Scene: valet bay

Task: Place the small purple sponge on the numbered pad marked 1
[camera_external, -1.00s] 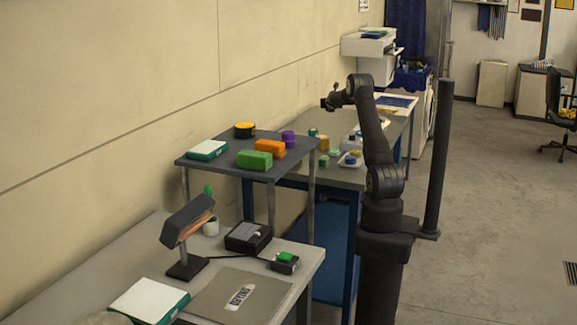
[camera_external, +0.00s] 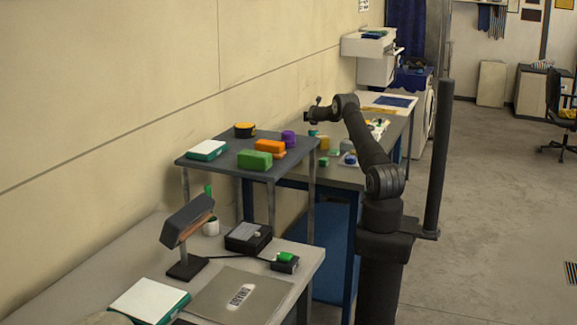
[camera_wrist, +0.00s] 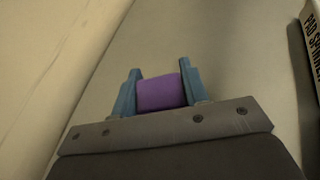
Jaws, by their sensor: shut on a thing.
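My gripper (camera_wrist: 159,88) is shut on a small purple sponge (camera_wrist: 161,92), which sits between its two blue fingers in the wrist view. In the external view my gripper (camera_external: 313,114) is raised above the back end of the dark raised shelf, near the wall. The sponge cannot be made out there. A separate purple round item (camera_external: 288,137) stands on that shelf. I cannot make out a pad marked 1 in either view.
The raised shelf (camera_external: 225,163) carries an orange block (camera_external: 269,146), a green block (camera_external: 254,160) and a black-and-yellow round item (camera_external: 244,130). Behind it, a bench holds several small items. A lamp-like stand (camera_external: 187,235) rises from the front table. A lettered dark panel (camera_wrist: 312,40) edges the wrist view.

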